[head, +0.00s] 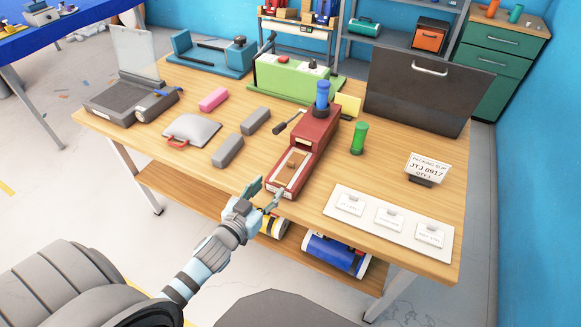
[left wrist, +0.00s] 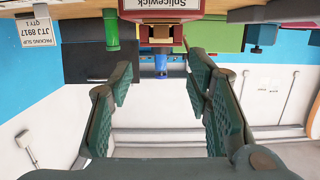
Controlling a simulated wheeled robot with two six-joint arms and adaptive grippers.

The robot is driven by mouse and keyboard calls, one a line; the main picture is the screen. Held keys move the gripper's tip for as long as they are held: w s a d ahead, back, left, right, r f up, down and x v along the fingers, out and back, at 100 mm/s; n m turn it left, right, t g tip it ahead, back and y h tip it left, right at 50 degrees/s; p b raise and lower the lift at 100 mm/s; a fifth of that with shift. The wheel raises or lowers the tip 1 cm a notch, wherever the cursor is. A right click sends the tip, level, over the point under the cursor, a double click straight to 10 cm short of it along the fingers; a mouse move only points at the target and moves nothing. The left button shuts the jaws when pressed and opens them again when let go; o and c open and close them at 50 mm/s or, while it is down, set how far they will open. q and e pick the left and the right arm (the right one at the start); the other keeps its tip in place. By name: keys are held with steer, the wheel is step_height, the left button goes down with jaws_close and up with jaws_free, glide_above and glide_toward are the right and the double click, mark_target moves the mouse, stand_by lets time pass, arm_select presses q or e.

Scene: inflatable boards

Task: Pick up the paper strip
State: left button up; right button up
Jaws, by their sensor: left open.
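A red machine (head: 305,147) with a blue knob on top stands at the table's front edge. A pale panel (head: 287,178) lies on its front end. In the left wrist view, which is upside down, a white label reading "Splicewick" (left wrist: 160,4) shows on the machine. I cannot tell whether either is the paper strip; no separate loose strip is clear. My left gripper (head: 263,193) is open, just in front of the machine's front end. In the left wrist view its fingers (left wrist: 160,72) stand apart with nothing between them. My right gripper is not in view.
A packing slip stand (head: 428,167) and a white board with several cards (head: 390,221) lie at right. A green cylinder (head: 358,138) stands beside the machine. Grey blocks (head: 228,151) and a grey pouch (head: 192,131) lie left. A dark case (head: 420,88) stands behind.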

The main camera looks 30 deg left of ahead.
mark_target(290, 162)
arm_select(q)
steer(key=w, duration=0.2)
steer(key=w+f, duration=0.1)
steer(key=w, duration=0.2)
steer(key=w+f+b, duration=0.1)
steer(key=w, duration=0.1)
steer(key=shift+w+a, duration=0.2)
steer(key=w+b, duration=0.1)
steer(key=w, duration=0.1)
steer(key=w+b, duration=0.2)
steer(key=w, duration=0.1)
steer(key=shift+w+f, duration=0.3)
steer(key=shift+f, duration=0.1)
steer(key=shift+w+r, duration=0.1)
steer(key=c, duration=0.7)
